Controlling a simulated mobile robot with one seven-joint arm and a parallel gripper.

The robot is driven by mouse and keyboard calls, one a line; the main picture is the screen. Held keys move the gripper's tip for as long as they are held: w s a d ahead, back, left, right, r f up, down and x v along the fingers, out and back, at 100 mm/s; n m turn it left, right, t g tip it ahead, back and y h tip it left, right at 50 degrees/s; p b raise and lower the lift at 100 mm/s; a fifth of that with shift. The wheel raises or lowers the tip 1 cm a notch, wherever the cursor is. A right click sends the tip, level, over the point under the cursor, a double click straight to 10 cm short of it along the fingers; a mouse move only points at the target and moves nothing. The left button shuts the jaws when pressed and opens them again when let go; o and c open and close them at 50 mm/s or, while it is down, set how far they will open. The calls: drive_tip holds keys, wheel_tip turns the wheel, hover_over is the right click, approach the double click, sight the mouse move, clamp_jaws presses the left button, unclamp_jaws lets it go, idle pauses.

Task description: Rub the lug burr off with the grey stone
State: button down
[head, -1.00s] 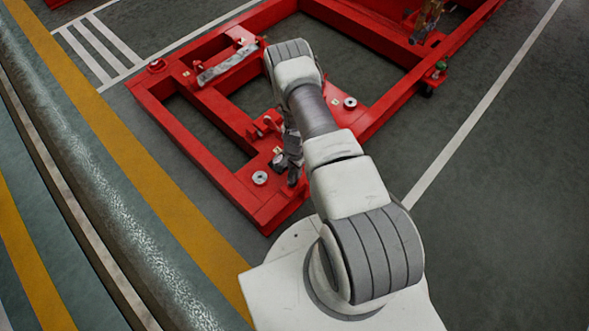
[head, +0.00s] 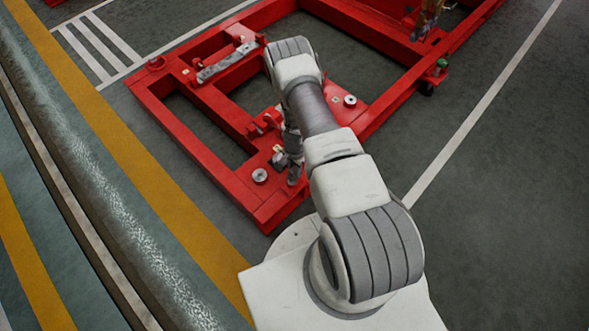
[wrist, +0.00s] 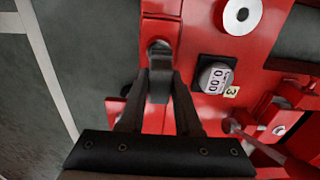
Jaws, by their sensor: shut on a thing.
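My gripper (wrist: 159,97) points down at the red frame and is shut on a dark grey block, which I take to be the grey stone (wrist: 160,78). The stone's far end lies against or just over a red lug (wrist: 161,29) with a rounded dark opening; I cannot tell if they touch. No burr can be made out, as the stone and fingers cover part of the lug. In the head view my gripper (head: 293,168) is low over the near end of the red frame (head: 268,212), partly hidden by my arm.
A small device with a digital readout (wrist: 215,77) sits just right of the stone, beside a label marked 3 (wrist: 231,91). A silver round pad (wrist: 241,15) is at upper right. Red brackets (wrist: 277,120) stand to the right. Open floor (wrist: 88,60) lies left.

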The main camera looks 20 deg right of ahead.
drive_tip(key=shift+f+b, duration=1)
drive_tip(key=shift+f, duration=0.05)
drive_tip(key=shift+a+r, duration=0.1)
idle(0.3)
